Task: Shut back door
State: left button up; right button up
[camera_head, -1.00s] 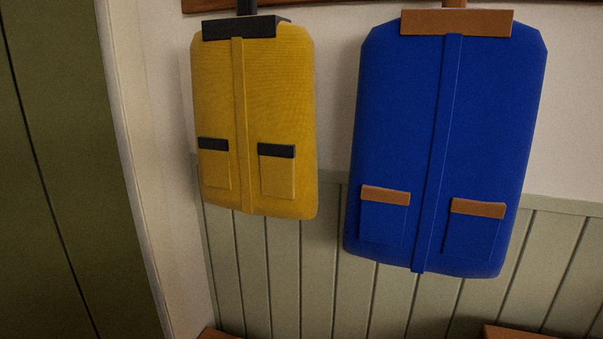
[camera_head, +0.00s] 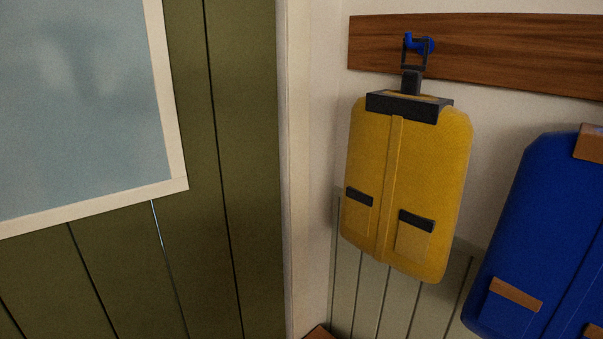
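A green plank door (camera_head: 215,200) fills the left part of the head view. It has a window with a pale frame (camera_head: 110,212) and grey-blue glass (camera_head: 75,95) in its upper part. The door's right side meets a pale upright frame (camera_head: 300,170). I see no handle. A thin light line shows between two planks below the window. The door's far left side and bottom are outside the view, and I cannot tell how far open it stands. Neither of my grippers is in view.
Right of the door, a yellow coat (camera_head: 420,190) hangs from a blue hook (camera_head: 420,44) on a wooden rail (camera_head: 480,55). A blue coat (camera_head: 545,240) hangs further right. Pale panelling (camera_head: 400,295) covers the lower wall. A brown edge (camera_head: 318,332) shows at the bottom.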

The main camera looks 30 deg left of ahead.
aim_at(108, 108)
jog(key=u, duration=2)
jog(key=z, duration=0.1)
jog(key=k+j, duration=0.05)
